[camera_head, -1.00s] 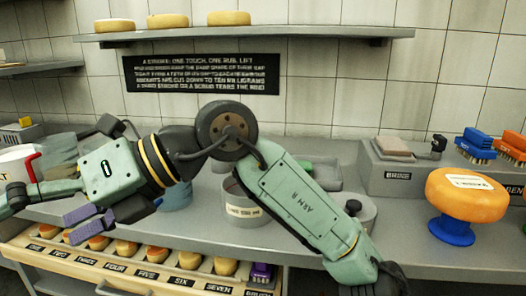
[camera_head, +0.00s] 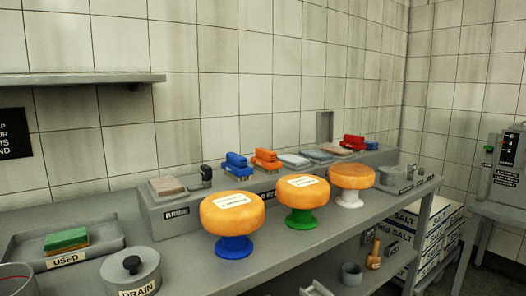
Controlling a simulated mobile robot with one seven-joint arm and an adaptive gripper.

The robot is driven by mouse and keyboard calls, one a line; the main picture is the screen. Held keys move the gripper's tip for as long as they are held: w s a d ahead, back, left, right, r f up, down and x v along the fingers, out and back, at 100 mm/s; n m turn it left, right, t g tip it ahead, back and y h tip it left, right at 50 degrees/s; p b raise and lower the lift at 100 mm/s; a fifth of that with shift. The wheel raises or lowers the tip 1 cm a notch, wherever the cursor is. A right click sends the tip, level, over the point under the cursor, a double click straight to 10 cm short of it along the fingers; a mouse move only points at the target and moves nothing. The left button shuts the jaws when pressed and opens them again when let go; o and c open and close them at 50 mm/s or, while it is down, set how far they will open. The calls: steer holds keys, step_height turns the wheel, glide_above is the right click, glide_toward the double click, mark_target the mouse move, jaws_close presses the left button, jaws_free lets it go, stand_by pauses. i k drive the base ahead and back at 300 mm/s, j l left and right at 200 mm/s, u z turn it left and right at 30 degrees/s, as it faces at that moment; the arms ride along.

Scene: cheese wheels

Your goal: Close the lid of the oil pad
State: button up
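No label reading oil is legible, so I cannot be sure which thing is the oil pad. Grey flat pads or trays (camera_head: 315,155) lie on the raised ledge between the orange and red brushes. An upright grey panel (camera_head: 325,127) stands just behind them against the wall and looks like a raised lid. A beige pad (camera_head: 168,186) sits at the ledge's left end above a label that seems to read brine. My gripper is not in view.
Three orange cheese wheels stand in front of the ledge on blue (camera_head: 234,246), green (camera_head: 299,217) and white (camera_head: 349,200) stands. Blue (camera_head: 237,166), orange (camera_head: 265,160) and red (camera_head: 352,142) brushes sit on the ledge. The drain pot (camera_head: 131,272) and used tray (camera_head: 22,262) are at left.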

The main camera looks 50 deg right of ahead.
mark_target(324, 119)
steer(key=z, duration=1.5)
steer(key=j+z, duration=0.8)
